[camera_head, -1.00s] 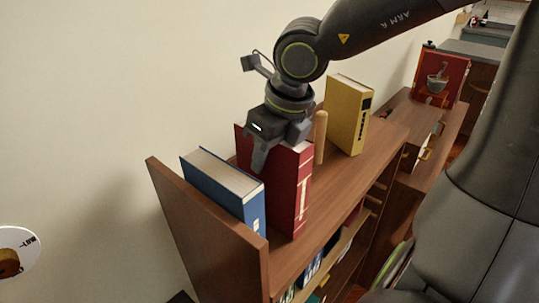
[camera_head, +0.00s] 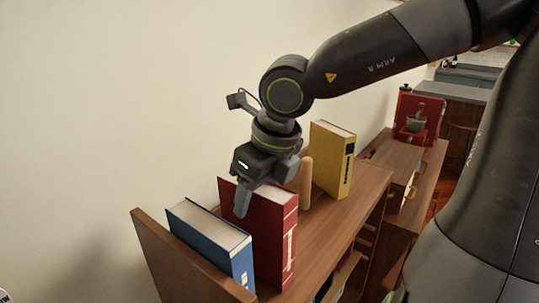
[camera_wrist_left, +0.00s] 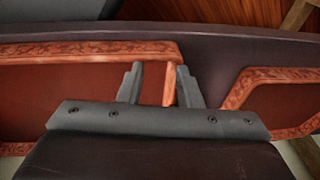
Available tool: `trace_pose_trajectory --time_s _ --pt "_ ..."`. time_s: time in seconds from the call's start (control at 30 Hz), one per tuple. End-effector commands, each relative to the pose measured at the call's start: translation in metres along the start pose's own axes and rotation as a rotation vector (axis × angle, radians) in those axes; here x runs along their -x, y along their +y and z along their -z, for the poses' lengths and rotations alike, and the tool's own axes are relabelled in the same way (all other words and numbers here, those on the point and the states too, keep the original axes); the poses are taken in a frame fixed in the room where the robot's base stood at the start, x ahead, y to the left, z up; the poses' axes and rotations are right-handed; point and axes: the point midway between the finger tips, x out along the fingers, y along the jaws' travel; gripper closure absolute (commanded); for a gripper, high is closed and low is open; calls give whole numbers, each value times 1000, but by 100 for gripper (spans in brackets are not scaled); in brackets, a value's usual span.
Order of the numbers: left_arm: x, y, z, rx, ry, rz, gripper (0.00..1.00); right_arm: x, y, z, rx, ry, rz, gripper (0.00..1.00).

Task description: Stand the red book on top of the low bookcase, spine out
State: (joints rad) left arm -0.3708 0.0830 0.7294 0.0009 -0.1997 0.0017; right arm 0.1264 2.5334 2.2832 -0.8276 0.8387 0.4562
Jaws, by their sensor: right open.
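The red book (camera_head: 270,242) stands upright on top of the low bookcase (camera_head: 330,222). Its spine, with pale markings, faces the open front side of the bookcase. My right gripper (camera_head: 243,200) reaches down from above at the book's top edge. One finger hangs in front of the cover on the blue book's side; the other finger is hidden behind the book or gripper body. The right gripper is open. My left gripper shows only in the left wrist view (camera_wrist_left: 160,85), its two fingers apart, with a reddish trimmed surface beyond and nothing clearly held.
A blue book (camera_head: 212,243) stands left of the red one, beside the raised end panel (camera_head: 180,262). A wooden peg (camera_head: 306,182) and a yellow book (camera_head: 333,160) stand to the right. Bare top lies in front of the yellow book. The wall is close behind.

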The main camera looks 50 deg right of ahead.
Motion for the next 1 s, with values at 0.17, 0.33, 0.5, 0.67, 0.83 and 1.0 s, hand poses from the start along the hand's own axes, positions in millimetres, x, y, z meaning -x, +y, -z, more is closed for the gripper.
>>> trace_pose_trajectory --time_s 0.17,0.33,0.5,0.67,0.83,1.0 --pt "-9 2 -3 -2 -13 -1 64 26 0 1 1 -8 -1 42" --pt "-9 2 -3 -3 -13 -1 64 58 0 1 -1 -7 0 42" --pt "-9 2 -3 -3 -14 -1 64 79 0 2 -1 -4 2 42" --pt "-9 2 -3 -4 -13 -1 64 86 0 2 0 -2 0 42" --pt "-9 2 -3 -5 -14 -1 64 86 0 2 0 -1 0 42" --pt "-9 2 -3 -6 -14 -1 64 86 0 2 0 -1 0 42"
